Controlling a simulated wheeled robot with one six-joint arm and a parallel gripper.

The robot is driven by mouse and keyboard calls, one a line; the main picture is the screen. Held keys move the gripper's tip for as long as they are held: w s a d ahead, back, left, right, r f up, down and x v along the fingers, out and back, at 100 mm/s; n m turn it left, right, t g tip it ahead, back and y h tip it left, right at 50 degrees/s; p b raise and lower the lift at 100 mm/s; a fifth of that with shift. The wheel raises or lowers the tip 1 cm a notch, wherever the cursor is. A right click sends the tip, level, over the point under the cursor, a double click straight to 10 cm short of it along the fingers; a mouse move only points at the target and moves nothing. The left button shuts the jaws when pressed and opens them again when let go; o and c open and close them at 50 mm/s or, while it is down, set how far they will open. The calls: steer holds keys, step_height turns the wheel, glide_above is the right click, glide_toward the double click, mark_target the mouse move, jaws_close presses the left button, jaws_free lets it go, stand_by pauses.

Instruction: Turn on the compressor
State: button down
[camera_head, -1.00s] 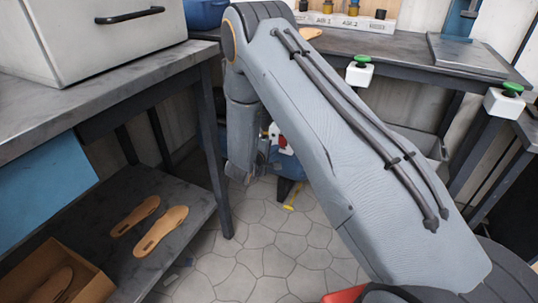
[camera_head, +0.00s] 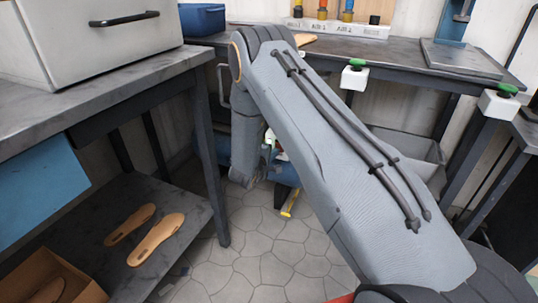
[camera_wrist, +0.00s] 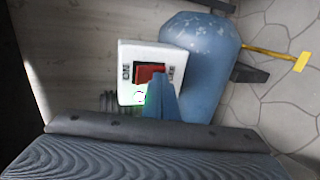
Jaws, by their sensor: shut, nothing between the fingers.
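The compressor is a worn blue tank (camera_wrist: 202,60) with a white switch box (camera_wrist: 131,54) on it, in the wrist view. A red rocker switch (camera_wrist: 148,72) sits in the box, with ON lettered at its left and a label at its right partly covered. In the head view, the blue tank (camera_head: 284,174) shows low behind my arm, and my fingers are hidden.
A yellow-ended piece (camera_head: 290,204) sticks out by the tank. A workbench (camera_head: 200,62) with a lower shelf stands left, bearing sandal soles (camera_head: 155,239). A back bench (camera_head: 400,66) has green-topped buttons (camera_head: 355,76) at its edge. The tiled floor between is clear.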

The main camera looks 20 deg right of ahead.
steer(key=shift+w+d+r+p, duration=0.15)
steer(key=shift+r+p, duration=0.2)
steer(key=shift+r, duration=0.2)
steer(key=shift+s+d+r+p, duration=0.15)
steer(key=shift+r+p, duration=0.15)
steer(key=shift+r, duration=0.25)
steer(key=shift+w, duration=0.15)
steer(key=shift+r, duration=0.1)
steer(key=shift+s+a+r, duration=0.1)
steer(key=shift+s+a, duration=0.05)
steer(key=shift+s, duration=0.05)
steer(key=p+v, duration=0.3)
steer(key=v, duration=1)
steer(key=shift+s+p, duration=0.3)
steer(key=shift+p, duration=0.1)
steer(key=shift+a, duration=0.2)
